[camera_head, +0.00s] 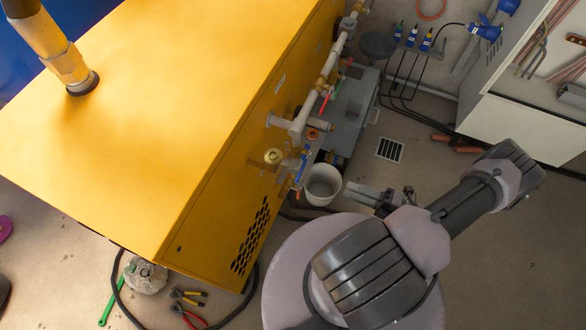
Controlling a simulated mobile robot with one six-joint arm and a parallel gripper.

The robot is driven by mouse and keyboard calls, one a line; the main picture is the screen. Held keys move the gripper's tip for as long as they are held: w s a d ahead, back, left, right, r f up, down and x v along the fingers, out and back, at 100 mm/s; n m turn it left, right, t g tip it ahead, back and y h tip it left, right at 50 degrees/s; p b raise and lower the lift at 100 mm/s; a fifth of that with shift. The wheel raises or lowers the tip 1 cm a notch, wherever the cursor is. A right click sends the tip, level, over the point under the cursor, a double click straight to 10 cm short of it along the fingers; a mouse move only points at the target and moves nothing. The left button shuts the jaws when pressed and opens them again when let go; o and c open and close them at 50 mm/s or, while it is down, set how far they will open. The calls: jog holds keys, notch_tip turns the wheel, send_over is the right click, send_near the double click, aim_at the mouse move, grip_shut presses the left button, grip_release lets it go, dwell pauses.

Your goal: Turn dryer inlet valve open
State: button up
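A yellow cabinet (170,110) fills the left and middle. White and grey piping (321,85) runs along its right side. On this piping I see a red lever handle (325,104), a green lever handle (338,87) and a blue lever handle (302,165). I cannot read any label that tells which one is the dryer inlet valve. My gripper (350,191) is right of the blue handle, apart from it, and appears beside the white bucket in the picture. It points left toward the cabinet. Its fingers are too small to tell whether they are open.
A white bucket (322,184) stands on the floor below the piping. A grey box unit (352,108) stands beside the piping. A floor drain (389,150) lies to its right. A white cabinet (520,128) is at the right. Pliers (188,297) lie at the lower left.

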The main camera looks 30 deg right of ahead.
aim_at(301, 170)
jog(key=b+x, duration=0.1)
jog(key=x, duration=1.6)
jog(key=shift+b, duration=0.4)
grip_shut()
